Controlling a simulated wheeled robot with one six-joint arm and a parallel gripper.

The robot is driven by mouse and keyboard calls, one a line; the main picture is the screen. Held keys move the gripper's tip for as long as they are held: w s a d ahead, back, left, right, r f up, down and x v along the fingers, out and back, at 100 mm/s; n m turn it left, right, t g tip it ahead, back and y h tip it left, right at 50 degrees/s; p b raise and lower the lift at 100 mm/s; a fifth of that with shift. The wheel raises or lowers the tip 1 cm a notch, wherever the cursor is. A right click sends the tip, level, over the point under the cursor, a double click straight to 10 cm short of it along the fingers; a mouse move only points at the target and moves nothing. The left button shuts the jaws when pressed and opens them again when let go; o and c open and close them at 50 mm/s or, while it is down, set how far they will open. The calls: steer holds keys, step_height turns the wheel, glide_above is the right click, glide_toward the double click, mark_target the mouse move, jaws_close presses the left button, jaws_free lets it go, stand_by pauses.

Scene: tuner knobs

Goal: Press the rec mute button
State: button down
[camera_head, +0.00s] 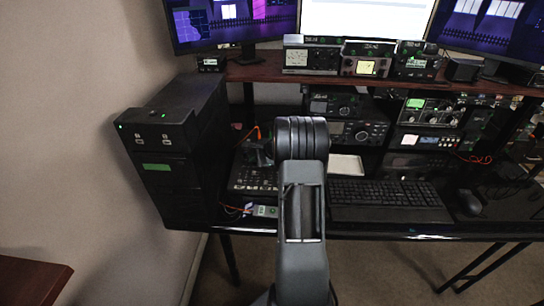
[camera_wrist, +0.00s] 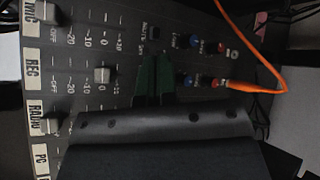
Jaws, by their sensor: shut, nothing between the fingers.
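A dark mixer panel (camera_head: 251,181) lies on the desk, left of my arm. In the wrist view the mixer panel (camera_wrist: 75,20) fills the left and middle, with rows labelled MIC (camera_wrist: 36,10), REC (camera_wrist: 33,70), RADIO (camera_wrist: 35,118) and PC. The REC slider cap (camera_wrist: 101,74) is pale. My gripper (camera_wrist: 154,62) has dark green fingertips, shut and empty, over the panel right of the REC slider. The fingers cover this part of the REC row, and I cannot make out the rec mute button. Whether the tips touch the panel is unclear.
An orange cable (camera_wrist: 262,88) runs to the panel beside blue (camera_wrist: 188,80) and red knobs. A keyboard (camera_head: 385,194) and mouse (camera_head: 469,202) lie to the right. A black cabinet (camera_head: 180,145) stands at left. Radios (camera_head: 347,120) and a wooden shelf (camera_head: 265,70) are behind.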

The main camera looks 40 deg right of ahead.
mark_target(255, 168)
steer(key=shift+f+b, duration=0.45)
stand_by(0.4)
steer(key=shift+r, duration=0.15)
steer(key=shift+r+p, duration=0.5)
steer(key=shift+r, duration=0.25)
steer(key=shift+r, duration=0.1)
steer(key=r+p, duration=0.1)
steer(key=r, duration=0.1)
steer(key=r+p, duration=0.1)
steer(key=r, duration=0.1)
steer(key=r+p, duration=0.1)
steer(key=p, duration=0.1)
steer(key=shift+s+a+r, duration=0.25)
steer(key=shift+r, duration=0.15)
